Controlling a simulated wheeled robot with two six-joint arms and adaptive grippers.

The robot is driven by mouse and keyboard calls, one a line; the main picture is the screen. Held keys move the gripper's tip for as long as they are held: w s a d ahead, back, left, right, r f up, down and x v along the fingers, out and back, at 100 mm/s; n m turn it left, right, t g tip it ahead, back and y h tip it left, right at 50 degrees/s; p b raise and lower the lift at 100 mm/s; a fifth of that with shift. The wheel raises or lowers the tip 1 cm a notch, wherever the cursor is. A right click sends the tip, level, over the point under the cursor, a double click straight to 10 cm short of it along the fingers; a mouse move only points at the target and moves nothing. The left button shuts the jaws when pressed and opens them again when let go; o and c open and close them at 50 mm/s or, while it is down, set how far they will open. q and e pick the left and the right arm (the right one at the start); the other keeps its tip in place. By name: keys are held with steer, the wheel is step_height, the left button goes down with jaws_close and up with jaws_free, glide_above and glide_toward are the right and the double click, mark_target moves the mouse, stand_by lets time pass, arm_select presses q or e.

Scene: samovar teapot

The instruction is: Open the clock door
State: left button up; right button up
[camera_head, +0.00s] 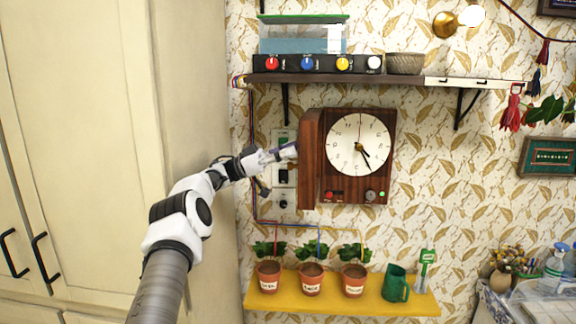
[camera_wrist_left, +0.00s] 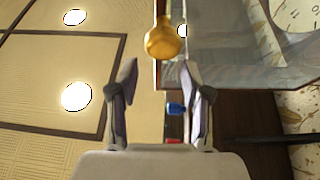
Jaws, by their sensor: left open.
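The clock (camera_head: 385,188) hangs on the wall in the head view, with a brown wooden case and a white round dial (camera_head: 357,145). A narrow brown panel (camera_head: 310,165) stands at its left edge. I cannot tell for sure whether this is the door swung out or the side of the case. My left gripper (camera_head: 285,153) is open, just left of this panel; contact is unclear. In the left wrist view the gripper (camera_wrist_left: 162,85) is open, with a gold knob (camera_wrist_left: 163,38) ahead of its fingers beside a greyish pane (camera_wrist_left: 235,45). My right gripper is not in view.
A shelf (camera_head: 400,77) with a box of coloured knobs (camera_head: 325,64) and a bowl (camera_head: 405,63) is above the clock. A yellow shelf (camera_head: 330,303) with potted plants and a green mug (camera_head: 396,284) is below. A cream cabinet (camera_head: 90,120) stands left.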

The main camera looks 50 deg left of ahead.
arm_select(q)
steer(key=r, duration=0.5)
steer(key=shift+d+r, duration=0.15)
steer(key=shift+d, duration=0.1)
steer(key=shift+r, duration=0.2)
steer(key=shift+a, duration=0.1)
